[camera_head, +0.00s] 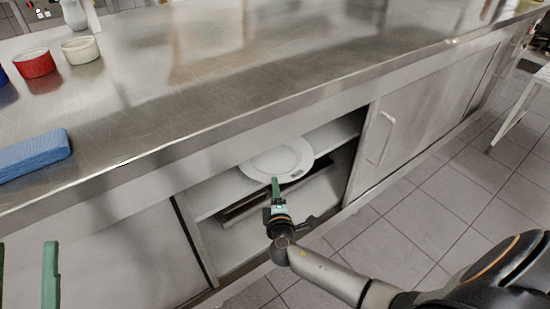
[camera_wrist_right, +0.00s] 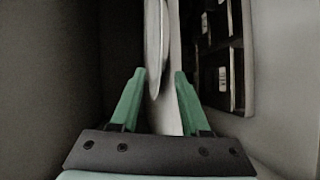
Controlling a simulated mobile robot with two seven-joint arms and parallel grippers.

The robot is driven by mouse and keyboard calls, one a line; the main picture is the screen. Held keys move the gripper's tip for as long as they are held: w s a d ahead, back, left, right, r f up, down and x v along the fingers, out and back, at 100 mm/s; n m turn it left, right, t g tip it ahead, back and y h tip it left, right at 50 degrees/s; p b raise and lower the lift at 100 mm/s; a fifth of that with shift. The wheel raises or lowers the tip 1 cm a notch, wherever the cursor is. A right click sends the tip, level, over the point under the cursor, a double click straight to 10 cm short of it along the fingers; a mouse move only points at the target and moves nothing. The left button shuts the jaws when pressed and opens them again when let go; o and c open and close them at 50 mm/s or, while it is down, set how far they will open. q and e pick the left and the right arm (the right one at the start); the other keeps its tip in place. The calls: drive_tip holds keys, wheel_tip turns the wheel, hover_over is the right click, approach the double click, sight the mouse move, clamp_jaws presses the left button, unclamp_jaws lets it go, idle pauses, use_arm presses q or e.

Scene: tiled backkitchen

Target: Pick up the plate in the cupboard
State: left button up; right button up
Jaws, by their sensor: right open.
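A white round plate (camera_head: 280,158) lies on the upper shelf (camera_head: 222,190) inside the open cupboard under the steel counter. My right gripper (camera_head: 276,185) is at the plate's front edge, its jaws pointing into the cupboard. In the right wrist view the plate (camera_wrist_right: 153,45) shows edge-on between the spread green fingers of my right gripper (camera_wrist_right: 159,78), with the pale shelf edge beside it. I cannot tell whether either finger touches the plate. My left gripper (camera_head: 26,275) is partly in view at the lower left, its green fingers apart with nothing visible between them.
A dark rack (camera_wrist_right: 220,50) sits on the shelf's other side. A cupboard door (camera_head: 410,125) with a handle is right of the opening.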

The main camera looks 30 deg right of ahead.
drive_tip(key=shift+x, duration=1.55)
use_arm(q)
drive_tip(key=s+r+m+h, duration=0.2)
drive_tip(key=h, duration=0.1)
drive_tip(key=shift+s+d+r, duration=0.2)
drive_tip(key=shift+s+r, duration=0.1)
drive_tip(key=shift+r, duration=0.05)
use_arm(e)
clamp_jaws()
drive_tip(key=shift+s, duration=0.1)
drive_tip(key=shift+r, duration=0.1)
